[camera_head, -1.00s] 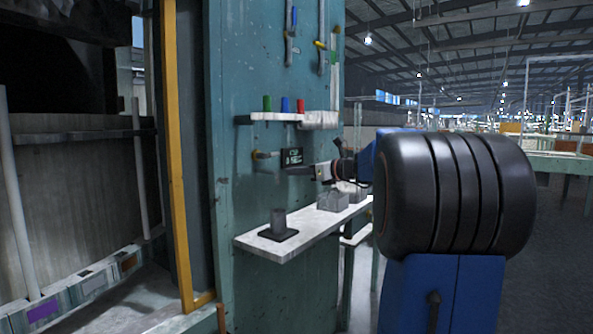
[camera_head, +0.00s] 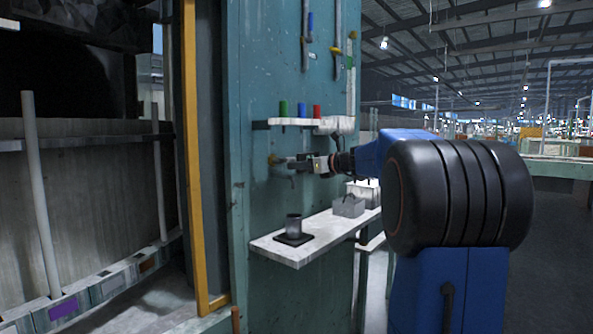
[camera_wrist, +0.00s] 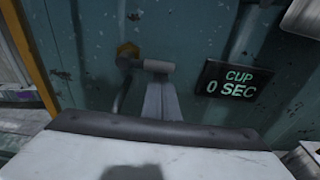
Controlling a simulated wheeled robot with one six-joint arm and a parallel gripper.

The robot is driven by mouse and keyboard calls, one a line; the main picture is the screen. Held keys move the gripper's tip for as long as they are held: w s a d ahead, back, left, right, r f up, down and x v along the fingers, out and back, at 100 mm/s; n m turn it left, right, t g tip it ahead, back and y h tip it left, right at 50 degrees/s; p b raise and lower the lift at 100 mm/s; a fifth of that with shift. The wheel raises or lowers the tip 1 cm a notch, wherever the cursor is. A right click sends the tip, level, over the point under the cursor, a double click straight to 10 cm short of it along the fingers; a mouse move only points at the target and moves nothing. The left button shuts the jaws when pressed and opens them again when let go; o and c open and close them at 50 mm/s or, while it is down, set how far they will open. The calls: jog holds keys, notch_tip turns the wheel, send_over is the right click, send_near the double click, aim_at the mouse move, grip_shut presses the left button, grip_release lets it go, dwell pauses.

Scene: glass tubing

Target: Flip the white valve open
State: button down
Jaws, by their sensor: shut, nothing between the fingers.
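A tap with a brass nut (camera_head: 273,160) sticks out from the teal wall panel. In the wrist view its nut (camera_wrist: 127,49) leads to a pale grey valve piece (camera_wrist: 157,66) and a thin spout bending down (camera_wrist: 120,98). No clearly white handle stands out. My gripper (camera_head: 291,163) is shut and empty, reaching left along the wall to the tap. In the wrist view its fingers (camera_wrist: 160,84) end right at the pale valve piece; I cannot tell whether they touch. A grey cup (camera_head: 293,225) stands upright on a black pad (camera_head: 293,240) below the tap.
A display (camera_wrist: 234,85) reading "CUP 0 SEC" is right of the tap. Above is a small shelf (camera_head: 290,122) with green, blue and red pieces. Below is a white shelf (camera_head: 310,245) with a grey block (camera_head: 348,207). A yellow post (camera_head: 194,150) stands left.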

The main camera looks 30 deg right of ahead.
jog(key=shift+r+n, duration=0.3)
jog(key=shift+n, duration=0.2)
dwell(0.3)
jog(key=r+n, duration=0.1)
jog(key=n, duration=0.1)
jog(key=shift+d+r+n+h, duration=0.1)
jog(key=shift+r+n+h, duration=0.3)
jog(key=s+a+r+n+t+h, duration=0.1)
jog(key=a+r+n, duration=0.2)
jog(key=n, duration=0.7)
jog(key=shift+s+a+r+t, duration=0.15)
jog(key=shift+a+r+t, duration=0.2)
jog(key=shift+r, duration=0.7)
jog(key=shift+a+r, duration=0.1)
jog(key=shift+a, duration=0.1)
jog(key=shift+d, duration=0.1)
